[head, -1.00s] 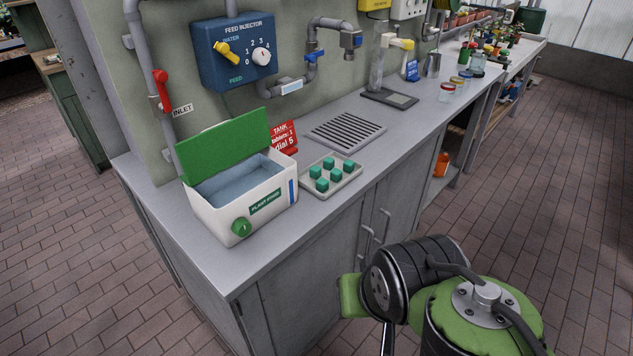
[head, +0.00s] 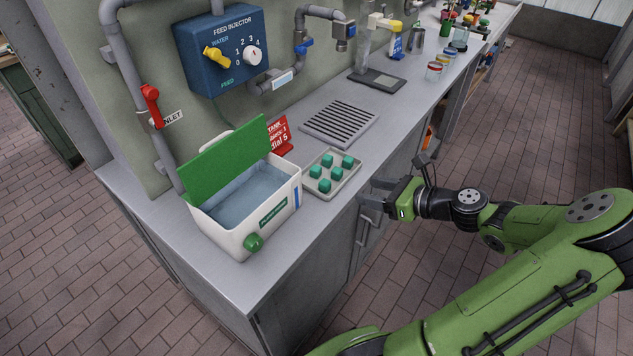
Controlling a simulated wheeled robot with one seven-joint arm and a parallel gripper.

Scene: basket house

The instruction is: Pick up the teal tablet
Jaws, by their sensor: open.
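Several small teal tablets (head: 325,186) sit apart from each other in a shallow pale tray (head: 340,189) on the grey counter. The exact gap to the counter edge is hard to judge.
A white box (head: 262,222) with a raised green lid (head: 228,160) stands left of the tray. Behind are a red sign (head: 278,134), a drain grille (head: 340,123) and the blue feed injector (head: 222,50). Bare counter (head: 385,117) lies right of the tray.

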